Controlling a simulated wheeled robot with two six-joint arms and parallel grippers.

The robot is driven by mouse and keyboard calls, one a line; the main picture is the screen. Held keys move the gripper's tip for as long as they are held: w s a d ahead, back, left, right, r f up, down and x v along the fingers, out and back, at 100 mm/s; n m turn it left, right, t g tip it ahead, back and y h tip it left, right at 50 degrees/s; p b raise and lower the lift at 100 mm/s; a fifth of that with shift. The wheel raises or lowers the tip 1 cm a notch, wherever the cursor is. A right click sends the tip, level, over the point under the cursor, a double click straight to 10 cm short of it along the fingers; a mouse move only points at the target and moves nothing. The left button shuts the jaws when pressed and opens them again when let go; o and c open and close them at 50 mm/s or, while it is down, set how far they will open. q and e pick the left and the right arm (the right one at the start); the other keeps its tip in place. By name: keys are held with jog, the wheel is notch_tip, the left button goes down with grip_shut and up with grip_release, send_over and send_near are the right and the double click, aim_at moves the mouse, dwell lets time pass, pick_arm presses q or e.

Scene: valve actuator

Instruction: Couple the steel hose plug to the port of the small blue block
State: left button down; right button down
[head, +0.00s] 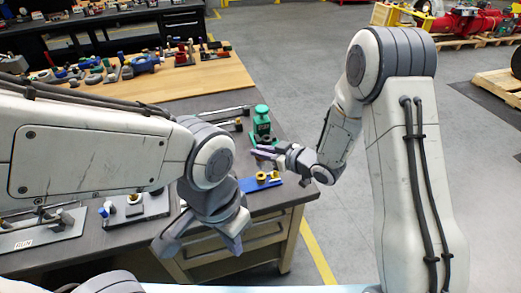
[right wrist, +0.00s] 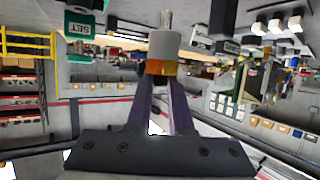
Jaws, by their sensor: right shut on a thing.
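The small blue block (head: 249,186) lies near the right corner of the dark bench, with brass-coloured round fittings (head: 262,176) on top. My right gripper (head: 258,152) is above and just behind it, fingers pointing left. In the right wrist view its fingers (right wrist: 160,98) are shut on a pale grey cylinder with an orange-brass band and a narrow steel tip, which looks like the hose plug (right wrist: 164,46). The plug appears apart from the block. In the head view the plug is mostly hidden by the fingers. My left gripper (head: 201,243) is open and empty at the front.
A green labelled unit (head: 262,124) stands behind my right gripper; it also shows in the right wrist view (right wrist: 80,24). A plate with a fitting (head: 136,208) and another fixture (head: 42,230) lie on the left. Behind is a wooden bench (head: 190,78) with several parts.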

aim_at(261, 164)
jog(key=shift+f+b, duration=0.65)
jog(key=shift+f, duration=0.45)
jog(key=shift+f+b, duration=1.65)
jog(key=shift+f, duration=0.05)
dwell(0.8)
jog(key=c, duration=0.7)
grip_release()
jog(key=shift+r, duration=0.1)
jog(key=shift+c, duration=0.2)
jog(key=b+v, duration=0.1)
jog(key=v, duration=0.9)
jog(key=shift+s, duration=0.2)
jog(key=shift+d+r, duration=0.15)
